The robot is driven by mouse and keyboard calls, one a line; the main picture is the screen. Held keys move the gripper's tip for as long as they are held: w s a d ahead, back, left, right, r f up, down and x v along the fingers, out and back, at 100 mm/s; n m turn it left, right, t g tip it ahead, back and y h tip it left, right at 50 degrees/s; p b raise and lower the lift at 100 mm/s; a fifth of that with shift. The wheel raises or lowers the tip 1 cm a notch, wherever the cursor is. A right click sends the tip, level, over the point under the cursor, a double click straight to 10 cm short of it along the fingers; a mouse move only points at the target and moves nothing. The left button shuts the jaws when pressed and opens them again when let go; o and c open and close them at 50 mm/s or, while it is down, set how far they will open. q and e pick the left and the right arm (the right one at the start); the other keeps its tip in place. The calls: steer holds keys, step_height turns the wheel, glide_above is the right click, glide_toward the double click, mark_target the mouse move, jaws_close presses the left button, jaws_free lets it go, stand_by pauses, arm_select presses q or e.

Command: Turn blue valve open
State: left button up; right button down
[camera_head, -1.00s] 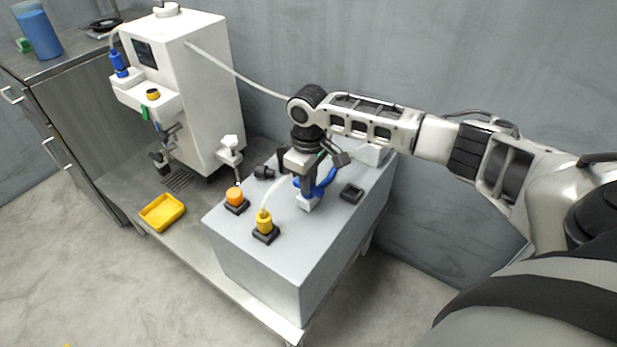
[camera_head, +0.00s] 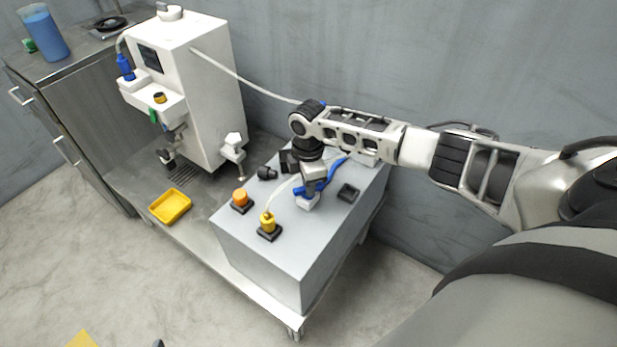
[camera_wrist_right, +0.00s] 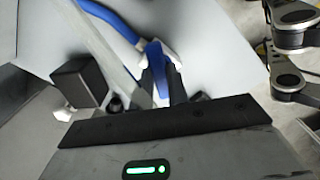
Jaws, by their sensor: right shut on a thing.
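The blue valve (camera_head: 304,190) sits on a white fitting (camera_head: 307,202) on top of the grey box. A blue hose (camera_head: 334,172) runs up and right from it. My right gripper (camera_head: 309,187) points down over the valve and is shut on its blue handle. In the right wrist view, the blue handle (camera_wrist_right: 157,62) stands between the two dark fingers of the gripper (camera_wrist_right: 161,85), with the white fitting behind it. The gripper hides part of the valve in the head view. My left gripper is not in view.
The grey box (camera_head: 262,262) stands on a metal cart. Orange (camera_head: 240,196) and yellow (camera_head: 267,222) knobs are on its top, left of the gripper. A white machine (camera_head: 200,95) stands at the back left, with a yellow tray (camera_head: 170,207) in front.

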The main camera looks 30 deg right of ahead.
steer(key=n, duration=0.3)
steer(key=shift+n+p, duration=0.3)
steer(key=shift+n, duration=0.1)
steer(key=shift+a+n, duration=0.1)
steer(key=shift+n, duration=1.8)
steer(key=c, duration=1.4)
jaws_free()
steer(key=shift+o, duration=0.2)
step_height(320, 180, up, 16)
steer(key=p, duration=0.1)
steer(key=shift+p, duration=0.3)
